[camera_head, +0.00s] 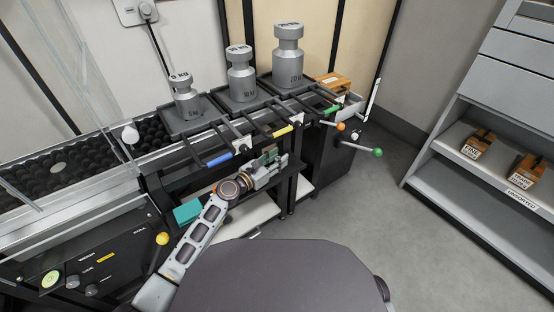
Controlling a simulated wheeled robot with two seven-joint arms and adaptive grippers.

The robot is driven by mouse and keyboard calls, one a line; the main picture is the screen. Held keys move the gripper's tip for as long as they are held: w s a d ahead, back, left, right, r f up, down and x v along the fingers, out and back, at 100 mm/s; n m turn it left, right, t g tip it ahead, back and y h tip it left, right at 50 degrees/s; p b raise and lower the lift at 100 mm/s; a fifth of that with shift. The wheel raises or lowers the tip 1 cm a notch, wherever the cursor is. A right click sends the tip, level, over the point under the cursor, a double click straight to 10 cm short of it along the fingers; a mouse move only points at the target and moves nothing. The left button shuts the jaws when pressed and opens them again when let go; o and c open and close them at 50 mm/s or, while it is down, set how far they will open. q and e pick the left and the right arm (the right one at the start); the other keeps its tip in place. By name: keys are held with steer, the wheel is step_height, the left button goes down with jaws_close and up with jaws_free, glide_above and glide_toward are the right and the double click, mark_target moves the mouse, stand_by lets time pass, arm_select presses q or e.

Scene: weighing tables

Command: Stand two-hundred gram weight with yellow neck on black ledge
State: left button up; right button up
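My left gripper (280,164) reaches in front of the black weighing stands, below the handle with the yellow grip. Its silver fingers point right; whether they are open, shut or holding something is too small to tell. A small greenish patch shows beside the fingers, and I cannot tell what it is. I cannot make out a weight with a yellow neck. A black ledge (190,183) seems to run under the trays, partly hidden by my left arm. My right gripper is not in view.
Large grey weights stand on black trays: left (185,98), middle (241,75), right (288,56). Handles with blue (219,159), yellow (282,131) and green (332,109) grips jut forward. A teal block (187,213) lies left of my arm. Wooden boxes (478,144) sit on the right shelf.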

arm_select(q)
steer(key=shift+o, duration=0.4)
steer(key=shift+r, duration=0.1)
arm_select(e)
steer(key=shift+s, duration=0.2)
arm_select(q)
steer(key=shift+p+v, duration=0.45)
steer(key=shift+v, duration=0.95)
steer(key=v, duration=0.2)
steer(key=shift+s+a, duration=0.2)
steer(key=shift+p+v, duration=0.4)
steer(key=shift+v, duration=2.9)
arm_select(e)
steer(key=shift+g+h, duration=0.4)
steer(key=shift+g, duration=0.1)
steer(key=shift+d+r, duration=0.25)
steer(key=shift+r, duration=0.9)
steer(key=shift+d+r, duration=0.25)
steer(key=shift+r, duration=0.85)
arm_select(q)
steer(key=shift+s, duration=0.1)
